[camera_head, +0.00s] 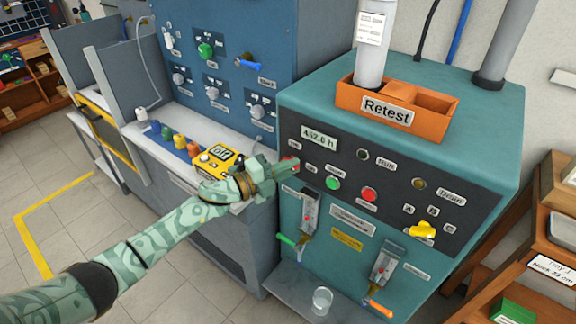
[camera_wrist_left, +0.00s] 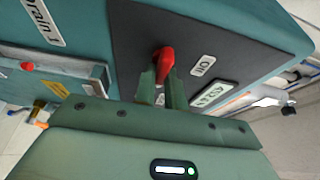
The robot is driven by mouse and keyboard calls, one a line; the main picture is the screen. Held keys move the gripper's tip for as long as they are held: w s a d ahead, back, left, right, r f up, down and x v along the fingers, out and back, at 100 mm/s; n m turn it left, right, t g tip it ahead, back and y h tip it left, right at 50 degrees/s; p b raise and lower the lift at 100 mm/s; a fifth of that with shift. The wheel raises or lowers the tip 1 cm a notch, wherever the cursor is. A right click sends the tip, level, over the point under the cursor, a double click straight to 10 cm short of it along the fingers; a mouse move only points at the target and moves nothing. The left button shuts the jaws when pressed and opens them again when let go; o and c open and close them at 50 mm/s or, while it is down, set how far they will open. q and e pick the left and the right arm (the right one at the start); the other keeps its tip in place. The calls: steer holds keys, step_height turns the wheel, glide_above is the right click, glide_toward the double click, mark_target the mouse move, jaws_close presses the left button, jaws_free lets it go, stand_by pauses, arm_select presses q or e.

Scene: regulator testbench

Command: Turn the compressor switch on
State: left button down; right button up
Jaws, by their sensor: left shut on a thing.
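The compressor (camera_head: 460,90) is a teal cabinet with a dark control panel (camera_head: 400,170). My left gripper (camera_head: 286,168) reaches the panel's left end, and its fingers cover most of the switch there in the head view. In the left wrist view, a red switch handle (camera_wrist_left: 165,61) stands between the fingertips of my left gripper (camera_wrist_left: 163,78), which are shut on it. A white label reading "On" (camera_wrist_left: 203,65) sits beside it on the panel. My right gripper is not in view.
Green (camera_head: 333,183) and red (camera_head: 369,194) buttons and a yellow knob (camera_head: 422,230) are on the same panel. An orange "Retest" tray (camera_head: 440,119) stands on top. A clear cup (camera_head: 322,300) sits on a low shelf. A blue bench (camera_head: 225,50) stands left.

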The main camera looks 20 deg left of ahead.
arm_select(q)
steer(key=shift+f, duration=0.15)
stand_by(0.4)
steer(key=c, duration=1.5)
jaws_free()
steer(key=shift+o, duration=0.2)
steer(key=shift+s+a, duration=0.1)
steer(key=p+v, duration=0.2)
steer(key=v, duration=1.4)
